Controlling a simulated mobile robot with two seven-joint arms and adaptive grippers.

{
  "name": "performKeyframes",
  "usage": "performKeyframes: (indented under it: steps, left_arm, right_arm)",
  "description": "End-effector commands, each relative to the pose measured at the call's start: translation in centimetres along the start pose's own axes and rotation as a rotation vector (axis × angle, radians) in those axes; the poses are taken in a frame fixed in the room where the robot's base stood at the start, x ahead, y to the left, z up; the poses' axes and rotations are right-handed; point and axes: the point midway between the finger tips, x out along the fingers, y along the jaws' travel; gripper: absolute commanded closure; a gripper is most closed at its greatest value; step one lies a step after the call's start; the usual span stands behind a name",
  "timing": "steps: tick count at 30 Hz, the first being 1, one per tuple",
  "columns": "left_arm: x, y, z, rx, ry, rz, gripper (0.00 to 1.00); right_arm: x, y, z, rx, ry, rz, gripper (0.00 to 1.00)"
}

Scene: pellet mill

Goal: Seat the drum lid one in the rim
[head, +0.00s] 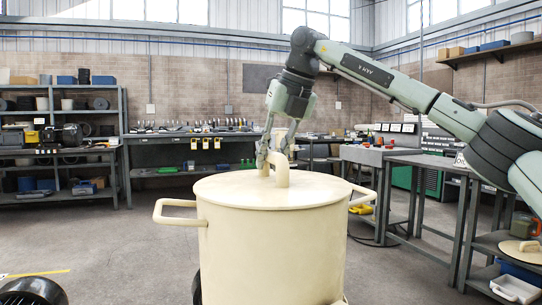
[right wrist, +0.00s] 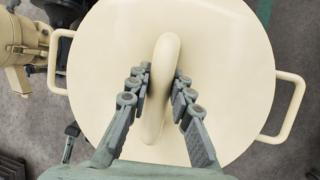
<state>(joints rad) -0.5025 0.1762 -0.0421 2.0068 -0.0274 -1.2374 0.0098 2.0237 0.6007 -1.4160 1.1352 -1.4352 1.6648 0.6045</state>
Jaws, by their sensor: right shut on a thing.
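The cream drum lid (head: 235,188) lies over the top of the cream drum (head: 270,255) in the head view. It looks level, and its edge follows the drum's rim; whether it is fully down in the rim I cannot tell. My right gripper (head: 270,160) comes from above and is shut on the lid's upright loop handle (head: 283,170). In the right wrist view the lid (right wrist: 225,60) fills the middle, with the handle (right wrist: 160,85) between the fingers of the right gripper (right wrist: 160,88). The drum's side handles (head: 172,212) stick out left and right. My left gripper is not in view.
Another cream lid with a knob (head: 522,250) and a smaller cream piece (head: 515,290) lie on the shelves of a grey bench at the right. A long workbench (head: 190,140) with tools stands behind. The floor left of the drum is mostly clear.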

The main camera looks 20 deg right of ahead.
Motion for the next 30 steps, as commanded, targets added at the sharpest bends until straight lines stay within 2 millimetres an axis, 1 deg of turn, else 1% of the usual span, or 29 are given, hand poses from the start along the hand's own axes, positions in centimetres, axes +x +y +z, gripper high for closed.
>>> performKeyframes:
  steps: [1, 4, 5, 10, 16, 17, 21, 23, 30]
  left_arm:
    - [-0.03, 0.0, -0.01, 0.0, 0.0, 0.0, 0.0]
    - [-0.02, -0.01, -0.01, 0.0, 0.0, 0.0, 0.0]
    - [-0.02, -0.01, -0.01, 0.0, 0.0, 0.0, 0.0]
    - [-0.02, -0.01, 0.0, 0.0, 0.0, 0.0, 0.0]
    - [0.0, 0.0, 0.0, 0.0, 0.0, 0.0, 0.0]
    - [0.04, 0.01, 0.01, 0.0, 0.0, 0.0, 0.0]
    - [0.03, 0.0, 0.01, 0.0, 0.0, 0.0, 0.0]
    - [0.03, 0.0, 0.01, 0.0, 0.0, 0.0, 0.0]
    - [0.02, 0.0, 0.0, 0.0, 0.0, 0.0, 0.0]
  right_arm:
    - [-0.32, 0.11, 0.12, 0.0, -0.007, 0.004, 1.0]
    - [-0.32, 0.11, 0.12, 0.0, -0.006, 0.004, 1.0]
    - [-0.32, 0.11, 0.12, 0.0, -0.006, 0.004, 0.77]
    - [-0.2, 0.07, 0.07, 0.0, -0.004, 0.002, 0.56]
    - [-0.09, 0.04, 0.03, 0.0, -0.002, 0.001, 0.55]
    - [0.24, -0.09, -0.1, 0.0, 0.005, -0.003, 0.54]
    - [0.17, -0.06, -0.08, 0.0, 0.004, -0.002, 0.36]
    - [0.14, -0.04, -0.07, 0.0, 0.003, -0.002, 0.31]
    - [0.05, -0.01, -0.03, 0.0, 0.001, -0.001, 0.31]
